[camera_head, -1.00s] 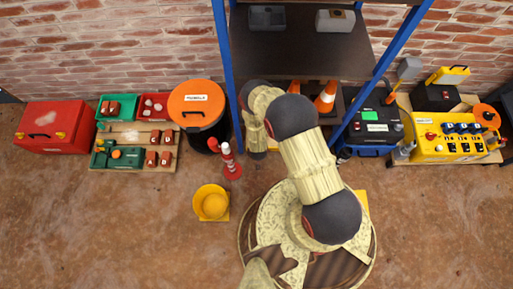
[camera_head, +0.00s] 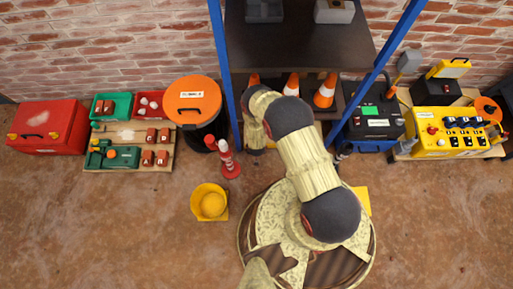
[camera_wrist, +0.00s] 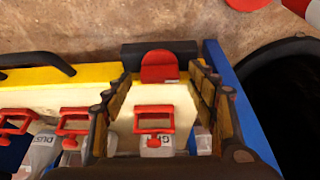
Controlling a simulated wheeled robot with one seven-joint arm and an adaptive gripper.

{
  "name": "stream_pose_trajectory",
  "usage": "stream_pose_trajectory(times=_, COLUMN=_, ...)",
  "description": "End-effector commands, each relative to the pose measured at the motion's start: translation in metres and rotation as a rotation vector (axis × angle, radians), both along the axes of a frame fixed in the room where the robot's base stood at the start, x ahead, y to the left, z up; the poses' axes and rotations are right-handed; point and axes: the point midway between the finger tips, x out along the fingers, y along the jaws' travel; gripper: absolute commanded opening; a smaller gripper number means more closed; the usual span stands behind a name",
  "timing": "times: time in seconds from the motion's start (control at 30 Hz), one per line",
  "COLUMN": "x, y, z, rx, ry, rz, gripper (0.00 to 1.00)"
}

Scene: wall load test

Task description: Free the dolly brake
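My gripper (camera_wrist: 161,82) is open. Its two fingers stand on either side of the tab, with nothing visibly held between them. I cannot tell whether either finger touches it. In the head view, my gripper's end is low by the shelf's left post, and its fingers are too small to read. I cannot make out the dolly there.
Red-topped bottles (camera_wrist: 156,120) show between and left of the fingers, beside a yellow edge (camera_wrist: 85,75). In the head view, an orange-lidded bin (camera_head: 193,97), a red-and-white post (camera_head: 227,160) and a yellow bucket (camera_head: 209,202) stand left. Blue shelf posts (camera_head: 220,60) and traffic cones (camera_head: 325,92) are close.

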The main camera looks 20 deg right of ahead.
Motion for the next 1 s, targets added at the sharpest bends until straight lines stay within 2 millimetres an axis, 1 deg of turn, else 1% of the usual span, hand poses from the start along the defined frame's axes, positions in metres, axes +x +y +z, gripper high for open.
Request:
stream_pose_trajectory(times=0.07, x=0.0000, y=0.0000, z=0.0001, rx=0.000, ry=0.000, rz=0.000, gripper=0.54)
stream_pose_trajectory(times=0.77, x=-0.0001, y=0.0000, z=0.0001, rx=0.000, ry=0.000, rz=0.000, gripper=0.14)
stream_pose_trajectory(times=1.0, x=0.0000, y=0.0004, z=0.0001, rx=0.000, ry=0.000, rz=-0.025, gripper=0.14)
